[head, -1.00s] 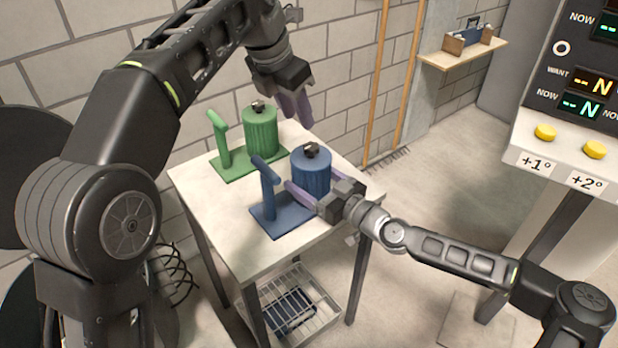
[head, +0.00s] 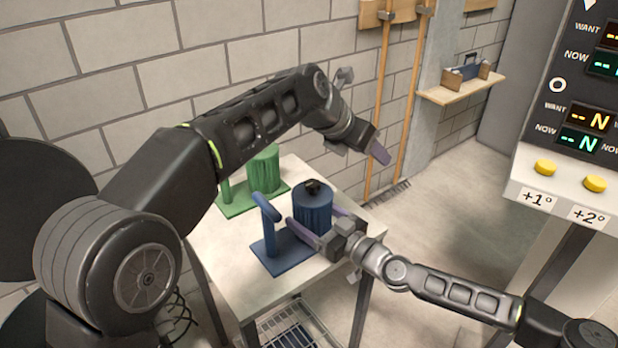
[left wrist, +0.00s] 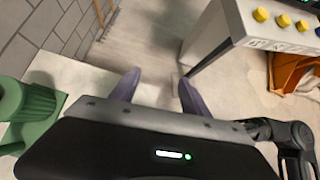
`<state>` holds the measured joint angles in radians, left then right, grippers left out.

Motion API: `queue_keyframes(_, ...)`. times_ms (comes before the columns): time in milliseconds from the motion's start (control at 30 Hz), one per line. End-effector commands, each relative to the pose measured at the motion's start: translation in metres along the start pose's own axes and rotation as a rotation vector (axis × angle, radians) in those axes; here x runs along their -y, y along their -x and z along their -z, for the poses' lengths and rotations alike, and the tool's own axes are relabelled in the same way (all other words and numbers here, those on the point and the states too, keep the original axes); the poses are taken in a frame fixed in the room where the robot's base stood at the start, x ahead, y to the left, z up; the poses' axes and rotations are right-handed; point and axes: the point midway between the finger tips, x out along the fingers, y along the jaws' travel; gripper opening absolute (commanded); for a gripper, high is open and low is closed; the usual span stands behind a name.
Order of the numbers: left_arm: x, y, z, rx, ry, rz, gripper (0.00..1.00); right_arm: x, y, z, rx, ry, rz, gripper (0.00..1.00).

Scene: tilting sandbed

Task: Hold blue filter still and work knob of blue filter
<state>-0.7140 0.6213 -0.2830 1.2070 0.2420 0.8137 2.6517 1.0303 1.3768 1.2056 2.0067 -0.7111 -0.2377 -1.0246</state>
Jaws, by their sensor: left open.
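The blue filter (head: 312,212) is a ribbed canister with a black knob (head: 313,186) on top. It stands upright on a blue base (head: 284,254) with a blue T-shaped post beside it. My right gripper (head: 316,222) has its purple fingers on both sides of the canister and appears closed on it; the far finger is partly hidden. My left gripper (head: 379,152) is open and empty, up and to the right of the blue filter, clear of the knob. In the left wrist view its fingers (left wrist: 158,88) are apart with only floor and table edge between them.
A green filter (head: 264,168) on a green base stands behind the blue one, partly hidden by my left arm. It also shows in the left wrist view (left wrist: 34,102). A panel with yellow buttons (head: 545,168) stands at right. A wire basket (head: 300,325) is under the table (head: 222,243).

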Motion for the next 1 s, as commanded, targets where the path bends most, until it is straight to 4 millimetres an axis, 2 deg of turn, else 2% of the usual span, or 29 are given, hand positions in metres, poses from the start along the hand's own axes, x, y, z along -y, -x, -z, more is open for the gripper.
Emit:
queue_keyframes(33,0.014,-0.015,-0.007,0.058,0.017,0.006,0.55,0.000,0.000,0.000,0.000,0.001,0.000,0.10)
queue_keyframes(100,0.028,-0.033,-0.018,0.154,0.056,0.000,0.55,0.000,0.000,0.000,0.000,0.001,0.000,0.10)
queue_keyframes(233,0.045,-0.057,-0.030,0.316,0.144,-0.045,0.55,0.000,0.000,0.000,0.000,0.001,0.000,0.10)
queue_keyframes(367,0.049,-0.071,-0.025,0.449,0.244,-0.138,0.55,0.000,0.000,0.000,0.000,0.001,0.000,0.10)
queue_keyframes(467,0.045,-0.075,-0.010,0.531,0.315,-0.242,0.55,0.000,0.000,0.000,0.000,0.001,0.000,0.10)
queue_keyframes(567,0.035,-0.071,0.015,0.599,0.375,-0.373,0.55,0.000,0.000,0.000,0.000,0.001,-0.001,0.10)
queue_keyframes(667,0.024,-0.059,0.048,0.652,0.414,-0.527,0.55,0.000,0.000,0.000,0.000,0.001,-0.001,0.10)
queue_keyframes(800,0.011,-0.031,0.096,0.705,0.426,-0.748,0.55,0.000,0.000,0.000,0.000,0.001,-0.001,0.10)
queue_keyframes(900,0.005,-0.008,0.123,0.730,0.414,-0.879,0.55,0.000,0.000,0.000,0.000,0.001,-0.001,0.10)
queue_keyframes(1000,0.003,0.011,0.140,0.748,0.396,-0.970,0.55,0.000,0.000,0.000,0.000,0.001,-0.001,0.10)
